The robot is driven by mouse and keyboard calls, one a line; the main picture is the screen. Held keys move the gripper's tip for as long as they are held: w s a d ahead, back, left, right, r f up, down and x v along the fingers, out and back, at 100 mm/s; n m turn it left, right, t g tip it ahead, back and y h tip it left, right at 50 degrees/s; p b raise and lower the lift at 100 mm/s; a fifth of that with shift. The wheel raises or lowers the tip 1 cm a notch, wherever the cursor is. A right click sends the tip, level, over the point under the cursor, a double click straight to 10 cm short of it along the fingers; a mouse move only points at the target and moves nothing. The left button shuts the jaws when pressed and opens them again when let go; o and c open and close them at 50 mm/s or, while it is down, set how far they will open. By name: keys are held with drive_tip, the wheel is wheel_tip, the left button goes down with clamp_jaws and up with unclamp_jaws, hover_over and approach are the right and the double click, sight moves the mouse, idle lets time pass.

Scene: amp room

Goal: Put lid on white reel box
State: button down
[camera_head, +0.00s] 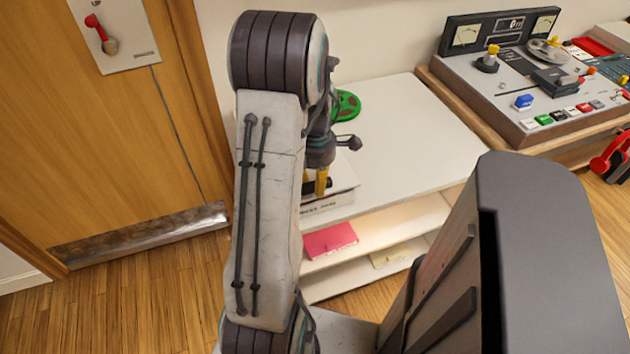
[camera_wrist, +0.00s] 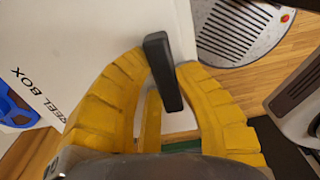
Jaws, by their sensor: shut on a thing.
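My gripper (camera_wrist: 165,75) has its yellow fingers closed around a black bar-shaped handle (camera_wrist: 160,62) in the wrist view. The handle stands against a white panel (camera_wrist: 105,35), which seems to be the lid. The words REEL BOX show on white at the left of that view. In the head view the white reel box (camera_head: 325,206) is at the front edge of the white shelf top, with lettering on its front. My yellow fingers show there just above it, largely hidden by my arm. I cannot tell whether the lid rests on the box or is held above it.
A green reel (camera_head: 347,106) lies behind my gripper on the white shelf unit (camera_head: 415,115). A pink item (camera_head: 330,239) and a pale yellow one (camera_head: 398,253) lie on lower shelves. A control console (camera_head: 540,85) stands right. A wooden door (camera_head: 100,150) is left. A blue object (camera_wrist: 15,108) shows in the wrist view.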

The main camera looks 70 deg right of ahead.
drive_tip(key=shift+f, duration=0.1)
drive_tip(key=shift+f+b, duration=0.35)
drive_tip(key=shift+b, duration=0.05)
drive_tip(key=shift+f, duration=0.15)
drive_tip(key=c, duration=1)
unclamp_jaws()
drive_tip(key=shift+c, duration=0.2)
